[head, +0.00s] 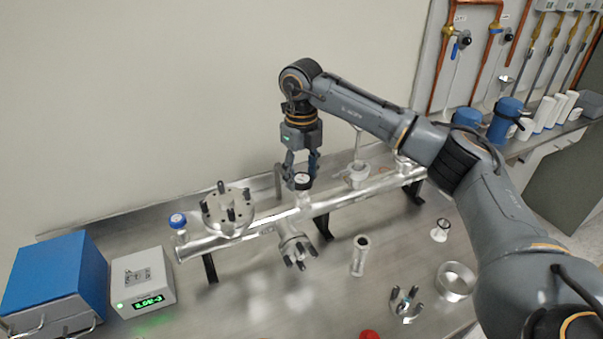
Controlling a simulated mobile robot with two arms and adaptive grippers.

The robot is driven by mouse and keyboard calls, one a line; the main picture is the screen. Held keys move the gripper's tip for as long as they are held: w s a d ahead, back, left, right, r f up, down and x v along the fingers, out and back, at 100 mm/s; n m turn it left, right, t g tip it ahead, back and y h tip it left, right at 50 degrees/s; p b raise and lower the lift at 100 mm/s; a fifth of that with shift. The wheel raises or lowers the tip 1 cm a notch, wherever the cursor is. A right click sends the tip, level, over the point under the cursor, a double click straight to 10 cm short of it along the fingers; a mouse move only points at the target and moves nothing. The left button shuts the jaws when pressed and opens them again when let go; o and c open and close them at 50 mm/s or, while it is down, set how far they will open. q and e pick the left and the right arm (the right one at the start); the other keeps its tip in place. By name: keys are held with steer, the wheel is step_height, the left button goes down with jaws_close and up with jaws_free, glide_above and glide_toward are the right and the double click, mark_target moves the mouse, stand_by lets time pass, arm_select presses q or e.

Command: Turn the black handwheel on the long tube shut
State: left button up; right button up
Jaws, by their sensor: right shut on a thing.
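The long tube (345,198) is shiny metal and runs across the bench from lower left to upper right on black supports. A small black handwheel (303,181) with a pale top sits on a short neck that rises from the tube near its middle. My right gripper (302,174) points down over the handwheel from above. Its fingers are shut on the handwheel, one on each side. My left gripper is not in view.
A flange with black knobs (228,211) and a blue-capped port (178,221) stand at the tube's left end. A blue box (55,278) and a grey readout box (143,282) are at left. Loose fittings, including a metal ring (456,281), lie in front.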

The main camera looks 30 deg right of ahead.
mark_target(302, 178)
steer(key=m, duration=0.4)
steer(key=shift+m, duration=0.4)
steer(key=shift+d+r+m, duration=0.1)
steer(key=shift+m, duration=2.4)
steer(key=o, duration=1.2)
steer(key=shift+c, duration=0.2)
step_height(302, 178, up, 12)
